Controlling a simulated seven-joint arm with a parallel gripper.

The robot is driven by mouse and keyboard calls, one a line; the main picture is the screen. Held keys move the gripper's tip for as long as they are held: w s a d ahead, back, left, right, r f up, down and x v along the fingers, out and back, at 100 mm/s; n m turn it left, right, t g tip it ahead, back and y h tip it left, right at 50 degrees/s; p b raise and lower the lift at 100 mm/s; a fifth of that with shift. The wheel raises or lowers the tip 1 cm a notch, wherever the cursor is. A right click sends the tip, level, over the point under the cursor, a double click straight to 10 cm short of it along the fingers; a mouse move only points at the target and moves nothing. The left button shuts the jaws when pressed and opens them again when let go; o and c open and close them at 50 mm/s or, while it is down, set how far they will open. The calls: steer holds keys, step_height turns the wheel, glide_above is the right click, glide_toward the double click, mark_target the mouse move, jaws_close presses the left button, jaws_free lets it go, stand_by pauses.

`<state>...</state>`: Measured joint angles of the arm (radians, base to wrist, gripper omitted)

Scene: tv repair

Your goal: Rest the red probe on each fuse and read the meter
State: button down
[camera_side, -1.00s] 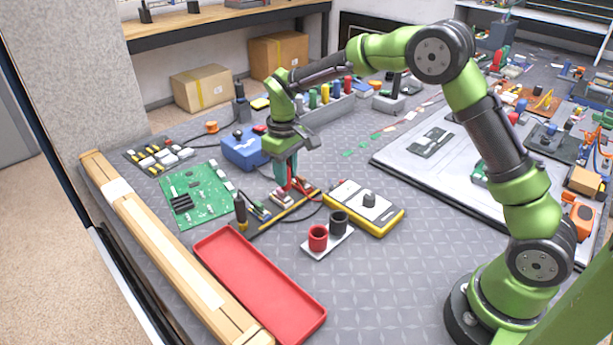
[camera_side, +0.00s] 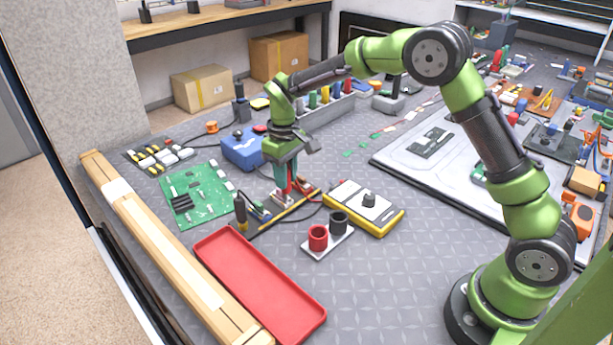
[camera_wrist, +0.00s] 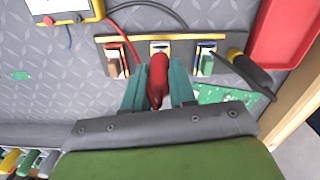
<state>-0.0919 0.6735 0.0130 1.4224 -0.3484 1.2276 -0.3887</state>
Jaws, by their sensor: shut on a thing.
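My gripper (camera_side: 285,188) is shut on the red probe (camera_wrist: 158,76), which it holds roughly upright over the fuse strip (camera_wrist: 132,38). The strip carries a left fuse (camera_wrist: 115,62), a middle fuse (camera_wrist: 159,47) and a right fuse (camera_wrist: 207,60), as seen in the wrist view. The probe's lower end is at the middle fuse; I cannot tell whether it touches. A black-and-yellow handle (camera_wrist: 250,72) is at the strip's end. The yellow meter (camera_side: 350,196) lies right of the strip; its reading is not legible.
A red cup (camera_side: 318,238) and a black cup (camera_side: 338,223) stand on a white plate in front of the meter. A red tray (camera_side: 262,285) lies at the front left, with a green circuit board (camera_side: 198,195) behind it. A blue box (camera_side: 243,152) stands behind the strip.

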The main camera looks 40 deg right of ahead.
steer(key=shift+r, duration=3)
steer(key=r, duration=0.1)
glide_above(264, 213)
steer(key=shift+s, duration=0.1)
steer(key=shift+f, duration=2.85)
steer(key=shift+f, duration=0.7)
